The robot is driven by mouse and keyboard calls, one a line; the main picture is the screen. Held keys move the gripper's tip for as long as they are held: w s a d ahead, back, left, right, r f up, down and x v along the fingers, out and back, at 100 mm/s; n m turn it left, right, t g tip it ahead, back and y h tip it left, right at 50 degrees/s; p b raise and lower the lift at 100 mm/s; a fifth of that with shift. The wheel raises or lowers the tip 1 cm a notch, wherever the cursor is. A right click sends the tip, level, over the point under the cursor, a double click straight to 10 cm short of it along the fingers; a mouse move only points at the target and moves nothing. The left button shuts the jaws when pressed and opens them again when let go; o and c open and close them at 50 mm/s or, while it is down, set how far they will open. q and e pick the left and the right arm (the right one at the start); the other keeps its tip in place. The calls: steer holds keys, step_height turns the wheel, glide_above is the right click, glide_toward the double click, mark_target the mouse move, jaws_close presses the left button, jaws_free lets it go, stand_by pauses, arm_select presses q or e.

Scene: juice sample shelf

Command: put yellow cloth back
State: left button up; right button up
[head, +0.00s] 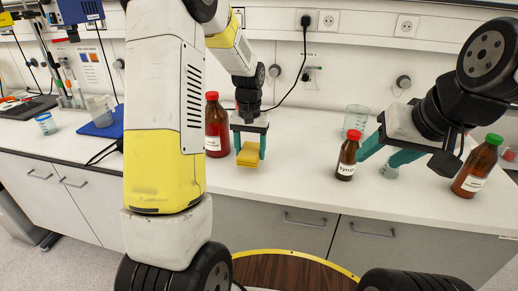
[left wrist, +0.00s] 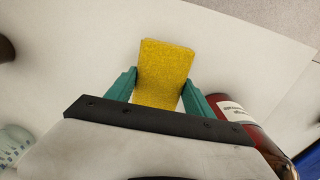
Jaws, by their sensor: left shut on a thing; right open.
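The yellow cloth (head: 248,154) is a small folded block. My left gripper (head: 249,150) is shut on it, with one green finger on each side, over the white counter. In the left wrist view the cloth (left wrist: 164,72) sticks out past the fingertips of the left gripper (left wrist: 161,92). Whether it touches the counter is hard to tell. My right gripper (head: 378,155) is open at the right, its fingers near the small brown bottle and a small clear beaker (head: 389,168). I cannot tell if it touches either.
A red-capped bottle (head: 216,128) stands just left of the left gripper, and shows close by in the wrist view (left wrist: 235,112). A small brown bottle (head: 347,158), a glass beaker (head: 355,120) and a green-capped bottle (head: 478,168) stand right. The counter (head: 290,180) between is clear.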

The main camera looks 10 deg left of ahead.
arm_select(q)
steer(key=shift+w+a+f, duration=0.1)
steer(key=shift+w+a, duration=0.05)
steer(key=shift+w, duration=0.45)
steer(key=shift+f, duration=1.7)
steer(key=shift+f, duration=0.2)
steer(key=o, duration=1.4)
steer(key=shift+o, duration=0.2)
